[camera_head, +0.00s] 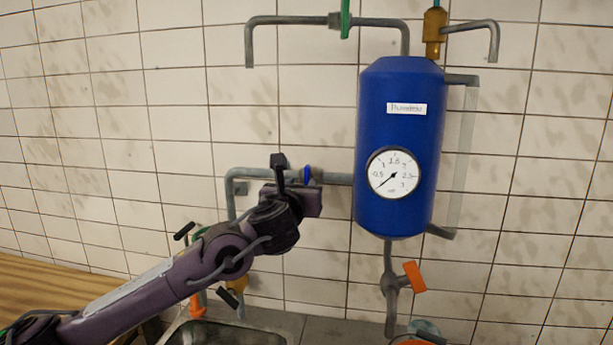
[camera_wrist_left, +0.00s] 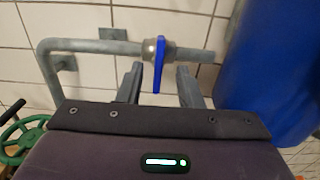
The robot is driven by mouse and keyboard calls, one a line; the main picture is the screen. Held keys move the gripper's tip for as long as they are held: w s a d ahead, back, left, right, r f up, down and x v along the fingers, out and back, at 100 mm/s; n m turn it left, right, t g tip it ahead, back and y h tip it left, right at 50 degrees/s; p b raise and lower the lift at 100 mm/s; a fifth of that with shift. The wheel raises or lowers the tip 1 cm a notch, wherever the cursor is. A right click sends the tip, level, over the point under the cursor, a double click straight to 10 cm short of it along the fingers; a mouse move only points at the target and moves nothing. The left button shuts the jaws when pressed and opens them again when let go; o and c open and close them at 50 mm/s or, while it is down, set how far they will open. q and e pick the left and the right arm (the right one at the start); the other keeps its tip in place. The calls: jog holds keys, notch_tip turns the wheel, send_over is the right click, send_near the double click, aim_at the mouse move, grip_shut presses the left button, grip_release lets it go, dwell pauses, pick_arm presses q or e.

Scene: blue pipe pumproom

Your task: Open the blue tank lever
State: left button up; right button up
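The blue tank (camera_head: 400,130) hangs on the tiled wall with a round gauge (camera_head: 394,173) on its front. The blue lever (camera_head: 307,174) sits on the grey pipe left of the tank, partly hidden behind my left gripper (camera_head: 306,199). In the left wrist view the blue lever (camera_wrist_left: 158,64) hangs down from its valve, across the horizontal pipe. The two fingers of my left gripper (camera_wrist_left: 162,85) are apart, with the lever between them and visible space on both sides. My right gripper is not in view.
A valve with an orange handle (camera_head: 413,277) is below the tank. A sink (camera_head: 225,334) and a wooden surface (camera_head: 45,290) lie below left. A green wheel (camera_wrist_left: 22,135) shows at left in the wrist view. Pipes run above the tank.

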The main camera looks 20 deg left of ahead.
aim_at(306, 174)
pick_arm(q)
jog(key=w+p, duration=0.1)
jog(key=w, duration=0.1)
jog(key=w+a+p, duration=0.1)
jog(key=w, duration=0.1)
jog(key=w+p, duration=0.1)
jog(key=w, duration=0.1)
jog(key=shift+w+a+r, duration=0.15)
jog(key=shift+w+r, duration=0.1)
jog(key=shift+w, duration=0.1)
jog(key=shift+w+a+f, duration=0.1)
jog(key=shift+w+a, duration=0.05)
jog(key=shift+w, duration=0.35)
grip_shut()
